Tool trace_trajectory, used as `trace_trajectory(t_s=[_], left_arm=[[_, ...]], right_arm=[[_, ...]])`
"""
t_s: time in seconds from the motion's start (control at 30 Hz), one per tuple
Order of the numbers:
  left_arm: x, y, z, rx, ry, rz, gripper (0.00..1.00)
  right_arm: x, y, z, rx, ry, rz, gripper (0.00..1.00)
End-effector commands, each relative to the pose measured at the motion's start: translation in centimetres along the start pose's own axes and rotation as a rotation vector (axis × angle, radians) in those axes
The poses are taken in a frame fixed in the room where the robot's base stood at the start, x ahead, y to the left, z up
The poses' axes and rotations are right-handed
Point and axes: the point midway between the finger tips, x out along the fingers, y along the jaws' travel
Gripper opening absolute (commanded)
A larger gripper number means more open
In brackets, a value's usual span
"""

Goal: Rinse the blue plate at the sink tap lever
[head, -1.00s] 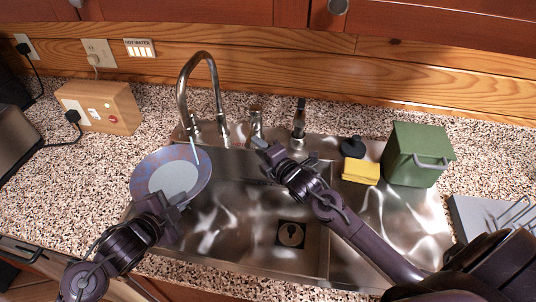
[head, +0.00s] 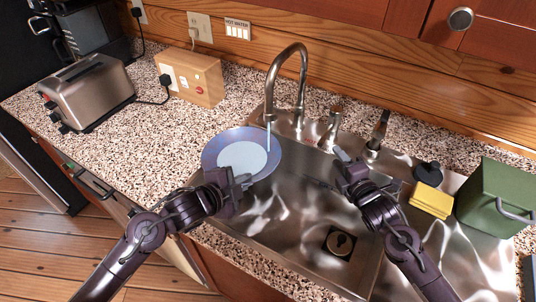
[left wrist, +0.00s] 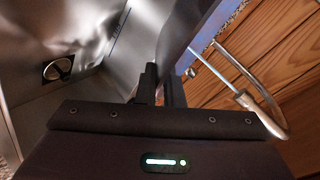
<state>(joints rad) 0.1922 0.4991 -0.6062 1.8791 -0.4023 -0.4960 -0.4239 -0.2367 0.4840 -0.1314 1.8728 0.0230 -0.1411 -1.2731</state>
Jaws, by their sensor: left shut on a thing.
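The blue plate (head: 219,142), with a pale centre, is tilted over the left end of the sink, under the curved tap spout (head: 302,75). A thin pale stream runs from the spout onto the plate. My left gripper (head: 243,181) is shut on the plate's near edge; the plate also shows edge-on in the left wrist view (left wrist: 184,32) between the fingers. A lever with a dark handle (head: 379,127) and a shorter metal fitting (head: 331,128) stand right of the spout. My right gripper (head: 347,160) is just in front of them, apparently empty; its finger gap is unclear.
The steel sink basin (head: 290,235) is empty, with a drain (head: 340,243). A yellow sponge (head: 431,200), a dark-topped item (head: 428,173) and a green box (head: 495,195) stand at right. A wooden socket box (head: 195,80) and toaster (head: 88,90) stand left.

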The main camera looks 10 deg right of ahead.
Motion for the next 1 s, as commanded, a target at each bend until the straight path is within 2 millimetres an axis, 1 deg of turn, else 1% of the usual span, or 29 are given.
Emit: trace_trajectory(t_s=[0.37,0.73,0.97,1.0], left_arm=[[0.0,-0.1,-0.1,0.001,0.002,-0.003,0.00],[0.3,0.3,-1.1,0.000,0.002,-0.003,0.00],[0.3,0.3,-1.1,0.001,0.002,-0.003,0.00],[0.3,0.3,-1.1,0.001,0.002,-0.003,0.00]], right_arm=[[0.0,0.0,0.0,0.000,0.000,0.000,0.36],[0.0,-0.1,0.0,0.000,0.000,0.000,0.36],[0.0,-0.1,0.0,0.000,0.000,0.000,0.36],[0.0,-0.1,0.0,0.000,0.000,0.000,0.33]])
